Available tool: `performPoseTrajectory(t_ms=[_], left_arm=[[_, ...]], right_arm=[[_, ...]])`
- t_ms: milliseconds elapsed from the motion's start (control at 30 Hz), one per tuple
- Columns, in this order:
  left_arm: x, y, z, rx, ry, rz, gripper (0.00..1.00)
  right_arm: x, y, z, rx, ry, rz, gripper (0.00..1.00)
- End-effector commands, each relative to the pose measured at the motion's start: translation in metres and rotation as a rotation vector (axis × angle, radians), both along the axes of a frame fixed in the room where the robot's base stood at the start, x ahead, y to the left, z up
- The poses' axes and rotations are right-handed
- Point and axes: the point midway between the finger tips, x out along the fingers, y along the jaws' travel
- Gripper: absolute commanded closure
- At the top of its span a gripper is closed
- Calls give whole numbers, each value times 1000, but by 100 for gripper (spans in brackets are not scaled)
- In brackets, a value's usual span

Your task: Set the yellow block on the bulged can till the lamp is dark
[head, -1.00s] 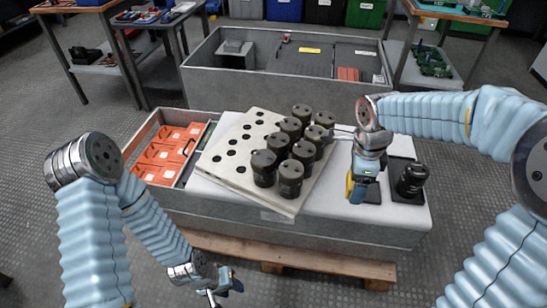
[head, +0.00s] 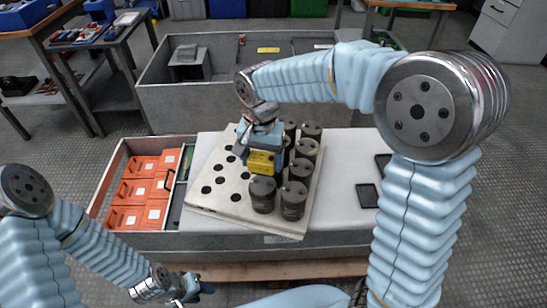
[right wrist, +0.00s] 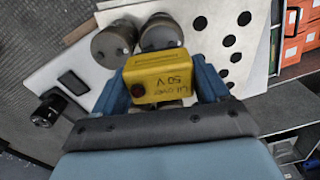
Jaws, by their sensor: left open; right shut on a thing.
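My right gripper (head: 262,150) is shut on the yellow block (head: 264,162) over the light perforated plate (head: 215,207). The block (right wrist: 160,70) shows lettering and a small dark red lamp (right wrist: 138,90) in the right wrist view; I cannot tell whether it is lit. Several dark cans stand upright on the plate, including a front-left can (head: 263,195) and a front-right can (head: 294,201). Two cans show just beyond the block in the wrist view. Whether the block touches a can is hidden. I cannot tell which can is bulged. My left gripper (head: 192,289) is open, low in front of the bench.
Orange boxes (head: 137,191) fill a tray left of the plate. The plate's left side has empty holes. A black can (right wrist: 47,111) stands apart, near a dark pad (right wrist: 73,82). A grey bin (head: 165,87) stands behind the bench.

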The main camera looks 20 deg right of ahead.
Motion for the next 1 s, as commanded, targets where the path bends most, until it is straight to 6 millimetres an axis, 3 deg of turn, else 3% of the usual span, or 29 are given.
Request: performPoseTrajectory(t_ms=[600,1000], left_arm=[[1,4,-40,7,-2,9,57],[1,4,-39,7,-3,10,57]], right_arm=[[0,1,-43,0,-1,16,61],[0,1,-43,0,-1,16,61]])
